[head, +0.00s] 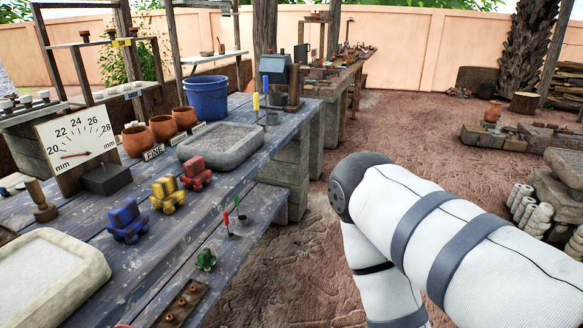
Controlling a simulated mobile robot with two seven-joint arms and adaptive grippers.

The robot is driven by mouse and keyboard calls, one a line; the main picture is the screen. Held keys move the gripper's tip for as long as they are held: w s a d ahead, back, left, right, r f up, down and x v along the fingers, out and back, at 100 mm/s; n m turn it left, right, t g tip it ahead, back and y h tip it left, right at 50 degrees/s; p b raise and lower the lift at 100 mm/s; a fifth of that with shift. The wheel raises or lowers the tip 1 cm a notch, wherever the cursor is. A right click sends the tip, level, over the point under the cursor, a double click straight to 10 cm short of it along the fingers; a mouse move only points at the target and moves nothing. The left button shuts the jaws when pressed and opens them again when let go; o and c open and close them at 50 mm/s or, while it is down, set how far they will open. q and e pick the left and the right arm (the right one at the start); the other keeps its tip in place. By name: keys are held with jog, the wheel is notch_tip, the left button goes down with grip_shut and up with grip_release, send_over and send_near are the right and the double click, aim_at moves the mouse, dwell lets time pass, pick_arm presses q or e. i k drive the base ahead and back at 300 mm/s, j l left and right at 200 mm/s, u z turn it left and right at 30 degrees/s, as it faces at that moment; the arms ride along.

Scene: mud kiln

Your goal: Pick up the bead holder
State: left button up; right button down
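A brown strip with several small reddish knobs on it (180,303) lies at the near edge of the bluish wooden table (150,250), cut by the bottom of the head view. It may be the bead holder, but I cannot tell for sure. Blocky pieces in blue (127,221), yellow (167,194) and red (196,173) stand in a row on the table. My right arm shows at the right as a white, banded bent limb, over the ground beside the table. Neither gripper is in the picture.
Stone trays stand at the near left (50,275) and farther back (220,147). A dial gauge board (76,145), clay pots (163,128) and a blue bucket (207,98) stand behind. A green piece (206,260) and thin rods (240,208) are near the table edge. Open dirt ground lies right.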

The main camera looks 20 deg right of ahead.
aim_at(195, 175)
jog(key=z, duration=0.15)
jog(key=i+l+u, duration=0.1)
jog(key=i+l, duration=0.15)
jog(key=i+l+u, duration=0.15)
jog(key=l, duration=0.3)
jog(key=i+l+u, duration=0.1)
jog(key=i+l, duration=0.25)
